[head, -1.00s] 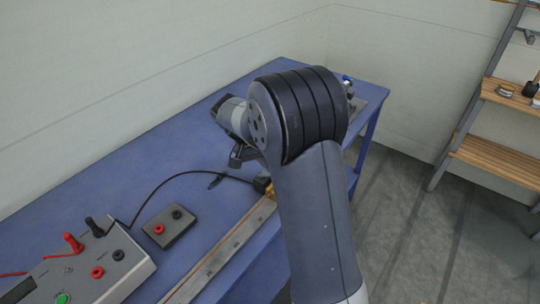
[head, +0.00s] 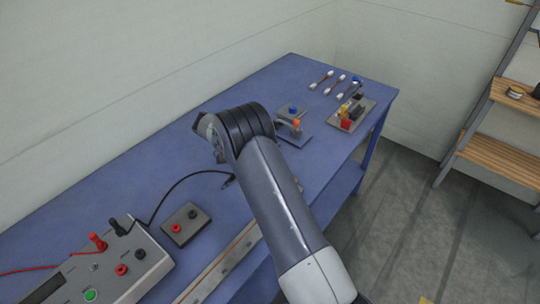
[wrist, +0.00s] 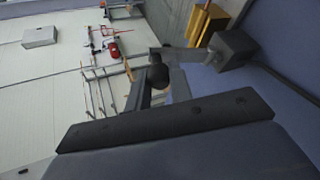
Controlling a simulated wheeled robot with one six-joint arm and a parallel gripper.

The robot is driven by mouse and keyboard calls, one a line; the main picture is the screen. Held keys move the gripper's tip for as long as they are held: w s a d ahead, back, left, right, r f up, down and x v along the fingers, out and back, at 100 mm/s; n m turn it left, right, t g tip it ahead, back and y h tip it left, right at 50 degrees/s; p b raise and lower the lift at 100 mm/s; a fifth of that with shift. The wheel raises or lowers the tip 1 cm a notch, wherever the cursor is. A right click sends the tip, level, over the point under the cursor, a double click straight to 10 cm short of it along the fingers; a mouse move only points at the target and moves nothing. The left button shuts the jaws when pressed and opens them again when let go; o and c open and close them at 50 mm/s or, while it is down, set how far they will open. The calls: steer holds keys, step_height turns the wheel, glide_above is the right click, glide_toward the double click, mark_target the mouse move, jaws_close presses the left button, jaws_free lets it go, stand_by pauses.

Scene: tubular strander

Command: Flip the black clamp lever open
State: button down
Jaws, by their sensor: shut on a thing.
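In the wrist view, my gripper (wrist: 159,88) has its two grey fingers on either side of a round black knob (wrist: 158,74), which looks like the end of the black clamp lever. The fingers are shut on it. A brass-coloured block (wrist: 206,24) and a dark grey block (wrist: 232,48) are just beyond, at upper right. The rest of the lever is mostly hidden by the fingers. In the head view, my arm hides the gripper, the lever and the clamp. A long metal rail (head: 222,266) runs along the front edge of the table.
The blue table (head: 165,150) holds a grey instrument box (head: 110,268) with red and black plugs, a small terminal box (head: 184,226) and a black cable. At the far end are a plate with coloured parts (head: 350,115) and several rods (head: 322,79). Wooden shelves (head: 490,155) stand at right.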

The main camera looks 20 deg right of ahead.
steer(key=shift+w+a, duration=0.1)
steer(key=shift+w, duration=0.05)
stand_by(0.4)
steer(key=c, duration=1.3)
jaws_free()
steer(key=shift+o, duration=0.2)
steer(key=shift+g, duration=0.3)
